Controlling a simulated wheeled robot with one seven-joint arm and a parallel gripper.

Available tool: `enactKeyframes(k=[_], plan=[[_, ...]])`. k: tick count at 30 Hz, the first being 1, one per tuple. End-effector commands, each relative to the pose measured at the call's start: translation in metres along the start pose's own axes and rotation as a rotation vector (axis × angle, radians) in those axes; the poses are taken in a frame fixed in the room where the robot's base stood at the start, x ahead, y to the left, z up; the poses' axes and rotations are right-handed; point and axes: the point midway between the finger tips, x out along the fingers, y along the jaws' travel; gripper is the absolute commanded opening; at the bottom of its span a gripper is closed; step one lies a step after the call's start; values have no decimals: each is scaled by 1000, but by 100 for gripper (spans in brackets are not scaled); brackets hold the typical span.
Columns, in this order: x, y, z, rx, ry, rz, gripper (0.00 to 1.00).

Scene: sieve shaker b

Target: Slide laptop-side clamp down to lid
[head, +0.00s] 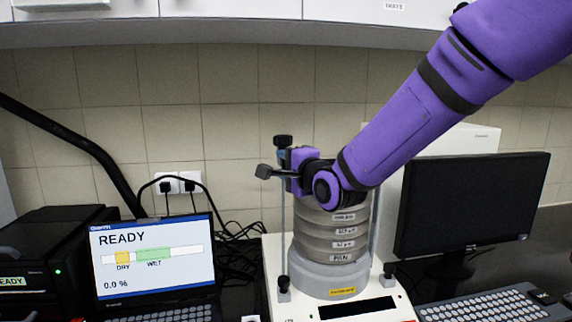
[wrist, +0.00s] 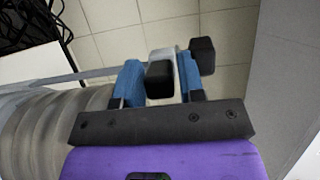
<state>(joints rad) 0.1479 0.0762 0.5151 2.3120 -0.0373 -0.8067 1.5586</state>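The sieve stack (head: 335,238) stands on the shaker, with a thin upright rod (head: 283,225) on its laptop side. The laptop-side clamp, with a dark knob (head: 264,171) sticking out left, sits high on this rod. In the wrist view its grey block and black knob (wrist: 160,77) lie between the blue fingers. My gripper (head: 284,168) seems shut on the clamp, with the fingers (wrist: 162,82) on either side of the block. A second black knob (wrist: 203,56) shows beyond one finger. The stack's ribbed side (wrist: 60,125) is at left. My arm hides the lid in the head view.
The laptop (head: 150,255) reads READY and stands left of the shaker base (head: 345,312). A monitor (head: 470,205) and keyboard (head: 480,306) are on the right. Cables hang behind the laptop, and wall cabinets (head: 230,8) are above.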

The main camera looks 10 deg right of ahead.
Motion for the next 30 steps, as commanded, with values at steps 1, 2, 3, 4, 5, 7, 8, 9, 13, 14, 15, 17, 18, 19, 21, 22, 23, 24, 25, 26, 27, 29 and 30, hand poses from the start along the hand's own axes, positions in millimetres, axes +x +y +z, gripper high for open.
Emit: enactKeyframes(k=[1, 2, 3, 4, 5, 7, 8, 9, 13, 14, 15, 17, 18, 19, 21, 22, 23, 24, 25, 26, 27, 29, 30], plan=[[0, 0, 0, 0, 0, 0, 36], [0, 0, 0, 0, 0, 0, 36], [0, 0, 0, 0, 0, 0, 36], [0, 0, 0, 0, 0, 0, 29], [0, 0, 0, 0, 0, 0, 22], [0, 0, 0, 0, 0, 0, 6], [0, 0, 0, 0, 0, 0, 0], [0, 0, 0, 0, 0, 0, 0], [0, 3, 0, 1, 0, 1, 0], [0, 5, 0, 2, -1, 1, 0], [0, 10, 0, 3, -1, 2, 0], [0, 19, 0, 3, -1, 3, 0], [0, 24, 0, 3, -1, 3, 0], [0, 28, 0, 3, -1, 4, 0], [0, 34, 0, 2, -1, 3, 0], [0, 35, 0, 2, -1, 3, 0], [0, 36, 0, 2, 0, 2, 0], [0, 37, 0, 2, 0, 1, 0], [0, 37, 0, 2, 0, 1, 0], [0, 37, 0, 1, 0, 0, 0], [0, 36, 0, 1, 0, 0, 0], [0, 36, 0, 1, 0, 0, 0], [0, 36, 0, 1, 0, 0, 0]])
